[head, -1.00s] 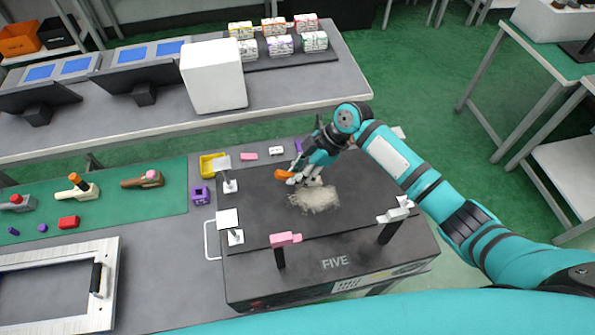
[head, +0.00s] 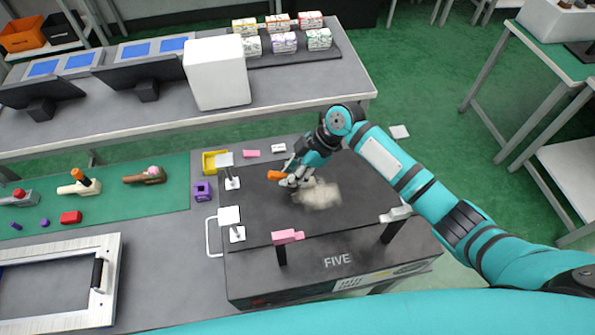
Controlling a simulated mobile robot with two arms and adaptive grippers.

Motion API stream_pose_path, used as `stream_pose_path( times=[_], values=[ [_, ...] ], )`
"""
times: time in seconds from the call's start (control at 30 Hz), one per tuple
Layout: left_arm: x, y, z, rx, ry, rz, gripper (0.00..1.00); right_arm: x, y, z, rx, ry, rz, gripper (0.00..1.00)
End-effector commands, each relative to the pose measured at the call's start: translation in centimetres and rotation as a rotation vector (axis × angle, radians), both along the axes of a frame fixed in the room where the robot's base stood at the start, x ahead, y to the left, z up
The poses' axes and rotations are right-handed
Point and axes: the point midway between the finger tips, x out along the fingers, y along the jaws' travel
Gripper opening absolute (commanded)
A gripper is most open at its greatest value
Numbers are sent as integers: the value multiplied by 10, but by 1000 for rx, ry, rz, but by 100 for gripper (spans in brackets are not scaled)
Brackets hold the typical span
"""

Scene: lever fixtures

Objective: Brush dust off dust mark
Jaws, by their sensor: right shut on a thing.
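The dust mark (head: 320,195) is a pale beige patch on the dark top of the box marked FIVE (head: 262,212). My right gripper (head: 289,180) reaches in from the right, low over the box top at the left edge of the dust. It is shut on a brush with an orange handle (head: 275,175) that sticks out to the left. The brush's bristles are mostly hidden by the fingers, so I cannot tell whether they touch the surface. My left gripper is not in view.
On the box stand a pink-topped lever (head: 287,237), a white-topped lever (head: 396,214) and white levers (head: 232,183) at its left side. A yellow holder (head: 214,162) and purple block (head: 202,191) lie left of it. A green mat (head: 120,205) holds several tools.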

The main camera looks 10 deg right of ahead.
Motion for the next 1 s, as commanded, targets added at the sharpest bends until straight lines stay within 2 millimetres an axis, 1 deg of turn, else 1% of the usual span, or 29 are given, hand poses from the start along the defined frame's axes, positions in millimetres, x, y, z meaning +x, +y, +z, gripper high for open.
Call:
stream_pose_path(
  times=[0.17, 0.5, 0.6, 0.77, 1.0],
  values=[
    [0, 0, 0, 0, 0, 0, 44, 0, 6, 0, 0, 0, 0, 0],
    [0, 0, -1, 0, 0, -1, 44, -2, 33, -2, 1, 1, 1, 0],
    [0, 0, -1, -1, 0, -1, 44, -2, 36, -3, 0, 1, 0, 0],
    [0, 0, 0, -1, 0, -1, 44, -1, 30, -3, -2, 2, -2, 0],
    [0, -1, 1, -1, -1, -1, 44, 0, 9, -3, -2, 2, -2, 0]
  ],
)
